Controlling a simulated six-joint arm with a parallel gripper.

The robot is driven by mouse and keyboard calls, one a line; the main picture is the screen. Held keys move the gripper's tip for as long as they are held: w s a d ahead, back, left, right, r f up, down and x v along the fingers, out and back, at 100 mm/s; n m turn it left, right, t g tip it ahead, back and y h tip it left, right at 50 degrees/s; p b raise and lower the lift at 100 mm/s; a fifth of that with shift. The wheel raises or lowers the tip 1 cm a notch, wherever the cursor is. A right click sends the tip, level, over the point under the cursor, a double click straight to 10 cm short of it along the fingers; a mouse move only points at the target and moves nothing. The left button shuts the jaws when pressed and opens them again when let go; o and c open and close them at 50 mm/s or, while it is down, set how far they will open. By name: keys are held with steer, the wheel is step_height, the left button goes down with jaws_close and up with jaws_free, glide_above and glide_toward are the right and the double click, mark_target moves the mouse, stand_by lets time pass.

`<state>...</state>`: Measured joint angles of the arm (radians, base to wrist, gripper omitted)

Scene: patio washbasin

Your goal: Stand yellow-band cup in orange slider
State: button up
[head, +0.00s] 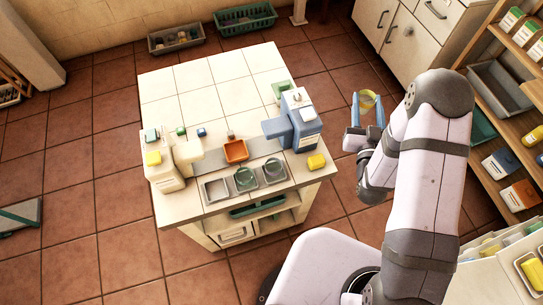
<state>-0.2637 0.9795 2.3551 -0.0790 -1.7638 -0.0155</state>
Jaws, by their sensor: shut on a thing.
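My gripper (368,107) is at the right of the view, beyond the table's right edge and above the floor. Its blue fingers are shut on the yellow-band cup (368,98), a small clear cup with a yellow band. The cup is in the air, clear of everything but the fingers; its exact tilt is hard to tell. The orange slider (235,151) is a small square orange holder near the table's front middle, between two dispensers. It looks empty.
A cream dispenser (166,172) stands left of the slider and a blue-grey dispenser (297,122) right. Grey trays (216,190) line the front edge; two hold cups (245,178). The table's tiled back (210,85) is clear.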

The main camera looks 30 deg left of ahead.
steer(key=a+n+g+y, duration=0.1)
steer(key=a, duration=0.4)
steer(key=s+a+n+g+y, duration=0.1)
steer(key=a+y, duration=0.1)
steer(key=a, duration=0.3)
steer(key=s+a+r+n+y+b, duration=0.1)
steer(key=a, duration=0.4)
steer(key=shift+a+n+g+y, duration=0.15)
steer(key=shift+n+g+y, duration=0.25)
steer(key=s+a+f+n+g+y+p, duration=0.2)
steer(key=s+a, duration=0.5)
steer(key=s, duration=0.2)
steer(key=s+a+f+n+g+y+p, duration=0.1)
steer(key=s+a+f+n+g+y, duration=0.15)
steer(key=s+a, duration=0.55)
steer(key=s+f+n+g+y+p, duration=0.1)
steer(key=s+f+g+p, duration=0.1)
steer(key=s, duration=1.4)
steer(key=shift+d+f+n+g+p, duration=0.2)
steer(key=shift+f+n+g+p, duration=0.2)
steer(key=shift+f+g, duration=0.45)
steer(key=shift+f+y, duration=0.2)
steer(key=shift+y, duration=0.05)
step_height(320, 180, down, 9)
steer(key=b, duration=0.8)
steer(key=shift+f, duration=0.2)
